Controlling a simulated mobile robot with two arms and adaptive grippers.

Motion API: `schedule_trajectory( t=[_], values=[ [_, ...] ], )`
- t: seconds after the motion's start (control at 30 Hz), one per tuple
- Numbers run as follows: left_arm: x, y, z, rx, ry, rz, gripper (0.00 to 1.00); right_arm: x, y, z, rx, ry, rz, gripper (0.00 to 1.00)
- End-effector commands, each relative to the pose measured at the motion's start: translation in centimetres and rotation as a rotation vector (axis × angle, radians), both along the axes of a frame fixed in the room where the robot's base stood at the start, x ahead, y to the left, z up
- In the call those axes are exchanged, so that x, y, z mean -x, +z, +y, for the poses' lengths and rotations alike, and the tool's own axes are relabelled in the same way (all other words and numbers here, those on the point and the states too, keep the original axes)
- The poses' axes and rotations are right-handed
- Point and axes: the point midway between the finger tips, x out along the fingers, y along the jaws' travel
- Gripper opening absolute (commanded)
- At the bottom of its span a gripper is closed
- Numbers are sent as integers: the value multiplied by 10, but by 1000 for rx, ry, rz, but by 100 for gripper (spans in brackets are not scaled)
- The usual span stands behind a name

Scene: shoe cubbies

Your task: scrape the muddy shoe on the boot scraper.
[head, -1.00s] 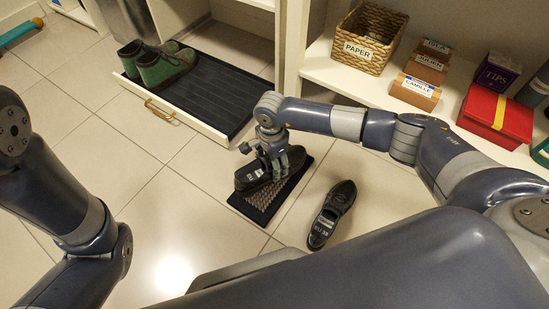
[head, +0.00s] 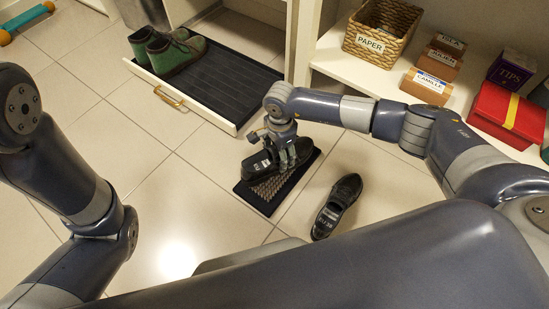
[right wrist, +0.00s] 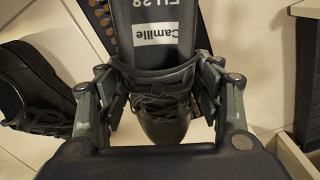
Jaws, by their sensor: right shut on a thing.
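My right gripper (head: 283,150) is shut on a black shoe (head: 257,163) and holds it over the boot scraper (head: 268,190), a dark-framed mat with brown bristles on the floor. The shoe lies across the scraper's far part; I cannot tell whether its sole touches the bristles. In the right wrist view the fingers (right wrist: 158,100) sit on both sides of the laced shoe (right wrist: 160,60), whose insole label reads "Camille". A second black shoe (head: 337,207) lies on the floor right of the scraper. Mud is not clear on either. My left gripper is out of view.
A pulled-out tray (head: 215,85) with green shoes (head: 175,55) stands behind the scraper. A shelf at the right holds a wicker basket (head: 375,32), labelled boxes (head: 428,85) and a red box (head: 505,115).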

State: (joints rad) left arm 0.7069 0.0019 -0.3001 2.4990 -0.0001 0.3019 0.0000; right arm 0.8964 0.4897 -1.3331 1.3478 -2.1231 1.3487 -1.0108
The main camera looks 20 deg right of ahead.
Motion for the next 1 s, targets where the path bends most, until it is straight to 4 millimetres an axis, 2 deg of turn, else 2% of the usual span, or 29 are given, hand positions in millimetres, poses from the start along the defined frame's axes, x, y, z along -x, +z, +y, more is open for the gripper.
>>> schedule_trajectory(
  t=[0.57, 0.77, 1.0],
  values=[
    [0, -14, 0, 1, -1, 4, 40, -23, 1, -29, 2, -2, -4, 37],
    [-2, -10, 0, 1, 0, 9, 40, -19, 3, -24, 0, 2, -2, 37],
    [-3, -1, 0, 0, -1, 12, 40, -6, 1, -8, 0, 1, 0, 37]
  ],
)
